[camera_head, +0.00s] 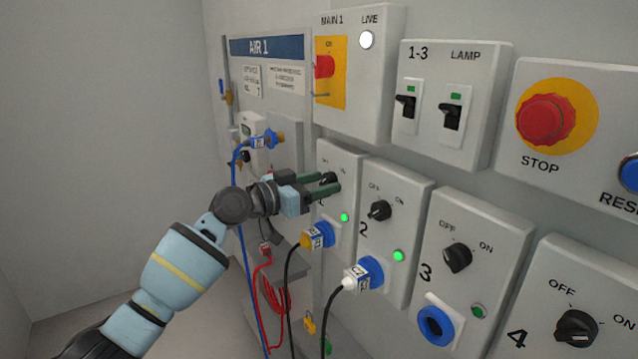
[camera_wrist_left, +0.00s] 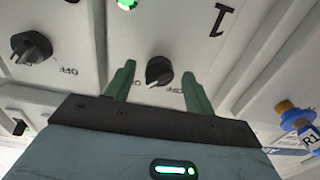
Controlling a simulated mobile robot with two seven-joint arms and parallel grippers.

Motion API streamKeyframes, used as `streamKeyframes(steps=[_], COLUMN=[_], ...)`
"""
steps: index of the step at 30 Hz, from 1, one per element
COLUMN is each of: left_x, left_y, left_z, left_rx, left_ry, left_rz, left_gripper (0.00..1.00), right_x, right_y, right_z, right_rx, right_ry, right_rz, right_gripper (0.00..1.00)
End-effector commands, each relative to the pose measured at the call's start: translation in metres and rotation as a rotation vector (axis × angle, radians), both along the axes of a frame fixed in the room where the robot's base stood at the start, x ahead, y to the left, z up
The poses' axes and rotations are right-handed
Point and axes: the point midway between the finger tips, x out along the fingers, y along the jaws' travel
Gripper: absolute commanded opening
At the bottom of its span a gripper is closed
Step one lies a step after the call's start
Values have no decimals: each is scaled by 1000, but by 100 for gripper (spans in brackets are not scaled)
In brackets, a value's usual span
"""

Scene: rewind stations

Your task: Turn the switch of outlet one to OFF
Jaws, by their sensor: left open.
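The black rotary switch of outlet one (camera_head: 329,177) is partly hidden by my left gripper (camera_head: 335,184) in the head view. In the left wrist view, upside down, the switch (camera_wrist_left: 159,71) sits between my two green fingers, beside the inverted "1". The fingers are open on either side of it, with visible gaps. Its pale pointer mark points down-left in that view, away from the OFF label at lower right. The green lamp of outlet one (camera_head: 344,217) is lit. My right gripper is not in view.
Outlet two's switch (camera_head: 380,210) and lit lamp (camera_head: 399,256) are close by at the right. Plugs and cables hang below, with a yellow-and-blue plug (camera_head: 318,236) under outlet one. A blue air fitting (camera_head: 266,139) is at the left. The red STOP button (camera_head: 546,119) is upper right.

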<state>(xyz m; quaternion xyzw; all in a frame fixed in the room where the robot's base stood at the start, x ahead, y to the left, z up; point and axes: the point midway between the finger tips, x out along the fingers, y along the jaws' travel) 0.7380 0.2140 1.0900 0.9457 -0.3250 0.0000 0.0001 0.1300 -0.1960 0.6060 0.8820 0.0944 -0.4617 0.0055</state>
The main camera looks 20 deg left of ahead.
Motion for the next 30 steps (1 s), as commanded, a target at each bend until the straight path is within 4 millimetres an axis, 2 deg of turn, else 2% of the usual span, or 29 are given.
streamKeyframes(steps=[9, 19, 30], left_x=[1, 1, 1], left_y=[-2, -1, -2], left_z=[0, 0, 0], left_rx=[1, 0, -50], left_ry=[-1, 0, 39], left_rz=[-1, 0, -1], left_gripper=[52, 9, 9], right_x=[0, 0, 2], right_y=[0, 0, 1], right_z=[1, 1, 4], right_rx=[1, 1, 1], right_ry=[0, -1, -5], right_rz=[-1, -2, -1], right_gripper=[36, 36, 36])
